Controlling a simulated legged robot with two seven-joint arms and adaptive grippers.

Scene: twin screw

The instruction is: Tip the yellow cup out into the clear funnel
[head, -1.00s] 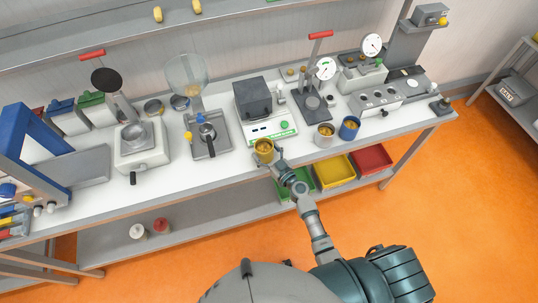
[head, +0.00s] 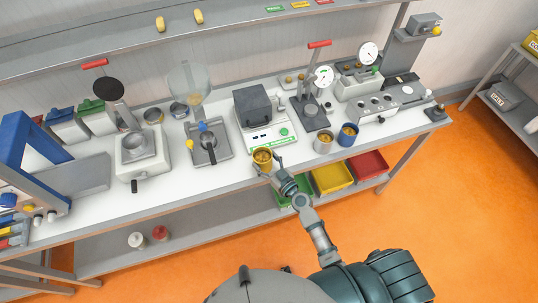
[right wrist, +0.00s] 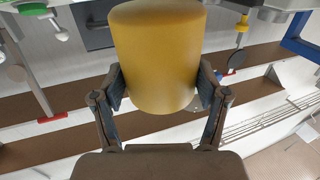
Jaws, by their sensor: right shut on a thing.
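The yellow cup (head: 263,158) is upright in the head view, with brownish contents showing inside it. It is at the front of the bench, just in front of the green-edged scale. My right gripper (head: 273,164) is shut on the cup from the front right. In the right wrist view the yellow cup (right wrist: 158,60) fills the space between the two fingers of the right gripper (right wrist: 162,88). The clear funnel (head: 188,82) stands on a grey-based machine, to the left of and behind the cup. My left gripper is not in view.
A scale (head: 268,137) with a dark grey box (head: 256,104) on it stands behind the cup. A grey cup (head: 324,139) and a blue cup (head: 348,134) stand to the right. A white grinder-like machine (head: 142,158) is at left. Bare bench lies between the machines' front edges and the bench edge.

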